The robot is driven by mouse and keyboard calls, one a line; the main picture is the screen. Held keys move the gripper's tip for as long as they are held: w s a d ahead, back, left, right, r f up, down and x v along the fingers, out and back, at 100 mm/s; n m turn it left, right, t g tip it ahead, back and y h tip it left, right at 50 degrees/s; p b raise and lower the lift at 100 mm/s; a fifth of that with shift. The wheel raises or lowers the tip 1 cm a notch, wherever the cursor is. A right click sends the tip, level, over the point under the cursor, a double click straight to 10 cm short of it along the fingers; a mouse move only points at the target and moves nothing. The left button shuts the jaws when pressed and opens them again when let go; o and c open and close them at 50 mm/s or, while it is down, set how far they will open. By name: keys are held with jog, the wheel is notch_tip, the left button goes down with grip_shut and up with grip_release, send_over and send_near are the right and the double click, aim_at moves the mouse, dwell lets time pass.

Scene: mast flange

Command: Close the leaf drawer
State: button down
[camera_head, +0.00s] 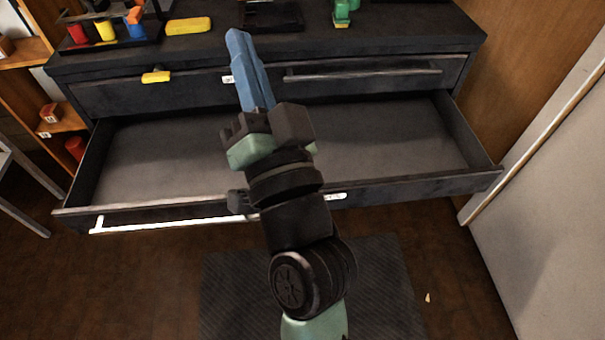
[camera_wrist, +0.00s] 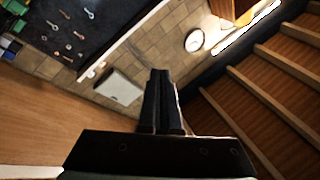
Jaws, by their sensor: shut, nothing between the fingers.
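The open drawer (camera_head: 391,140) is pulled far out of the dark cabinet, and its inside looks empty. Its front panel (camera_head: 420,188) carries a long pale handle (camera_head: 150,222) at the left and a small white label (camera_head: 334,197). My gripper (camera_head: 233,36) has blue fingers that are shut and empty. In the head view my arm reaches over the drawer and hides part of its middle and front. In the wrist view the shut fingers (camera_wrist: 161,75) point towards a tiled wall, and the drawer is not recognisable there. I cannot tell whether my gripper touches anything.
Above is a closed drawer (camera_head: 330,91) with a bar handle and a yellow item (camera_head: 156,77) on its front. The dark worktop (camera_head: 375,38) bears a yellow block (camera_head: 188,25) and a tool rack. A pale panel (camera_head: 550,190) stands at the right. A mat (camera_head: 385,285) lies in front.

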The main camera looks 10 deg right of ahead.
jog(key=s+d+f+m+g+h+b, duration=0.1)
jog(key=s+d+f+m+h+b, duration=0.2)
jog(key=f, duration=1.1)
jog(key=s+d+f+m+g+b, duration=0.15)
jog(key=f+m+b, duration=0.4)
jog(key=f, duration=0.85)
jog(key=s+d+f+m+g+h+b, duration=0.25)
jog(key=f+m+b, duration=0.2)
jog(key=f, duration=0.95)
jog(key=w+t+p, duration=0.1)
jog(key=w+p, duration=0.2)
jog(key=w, duration=1)
jog(key=shift+w+d, duration=0.25)
jog(key=shift+w, duration=0.15)
jog(key=shift+w+y, duration=0.1)
jog(key=shift+y, duration=0.15)
